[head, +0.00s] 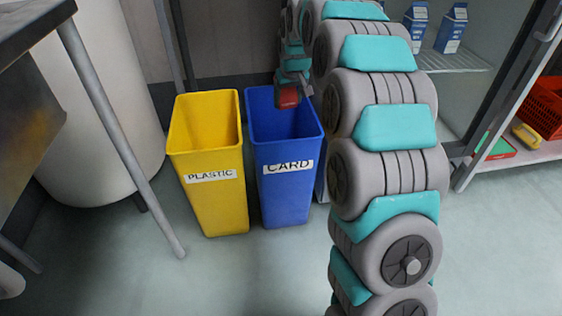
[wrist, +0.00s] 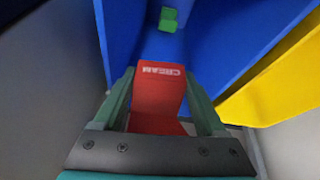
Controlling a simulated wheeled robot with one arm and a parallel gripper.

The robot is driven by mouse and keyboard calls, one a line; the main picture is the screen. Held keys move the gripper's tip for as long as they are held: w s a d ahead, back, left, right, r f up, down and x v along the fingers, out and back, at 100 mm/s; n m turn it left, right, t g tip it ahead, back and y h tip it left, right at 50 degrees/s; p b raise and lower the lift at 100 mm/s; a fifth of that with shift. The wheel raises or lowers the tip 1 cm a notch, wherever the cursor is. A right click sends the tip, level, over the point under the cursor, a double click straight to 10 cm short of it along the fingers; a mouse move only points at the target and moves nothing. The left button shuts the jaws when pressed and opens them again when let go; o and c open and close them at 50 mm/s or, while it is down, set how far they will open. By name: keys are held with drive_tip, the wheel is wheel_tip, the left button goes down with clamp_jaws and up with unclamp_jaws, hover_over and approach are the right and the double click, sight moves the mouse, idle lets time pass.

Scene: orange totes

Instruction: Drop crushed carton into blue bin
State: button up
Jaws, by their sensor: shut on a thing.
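The blue bin (head: 288,195) stands on the floor with a white label reading CARD. My gripper (head: 293,84) is above its opening, near the back rim in the head view. In the wrist view my gripper (wrist: 160,105) is shut on a red carton (wrist: 160,92) with CREAM printed on it. The carton also shows as a small red patch in the head view (head: 289,97). The wrist view looks down into the blue bin (wrist: 220,40); a small green object (wrist: 168,19) shows beyond the carton, apparently inside the bin.
A yellow bin (head: 215,205) labelled PLASTIC stands just left of the blue bin. A metal table leg (head: 120,130) and a white cylinder (head: 115,120) are further left.

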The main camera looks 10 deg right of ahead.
drive_tip(key=shift+f, duration=0.35)
drive_tip(key=o, duration=1.3)
drive_tip(key=shift+c, duration=0.2)
drive_tip(key=v, duration=0.8)
drive_tip(key=shift+p, duration=0.35)
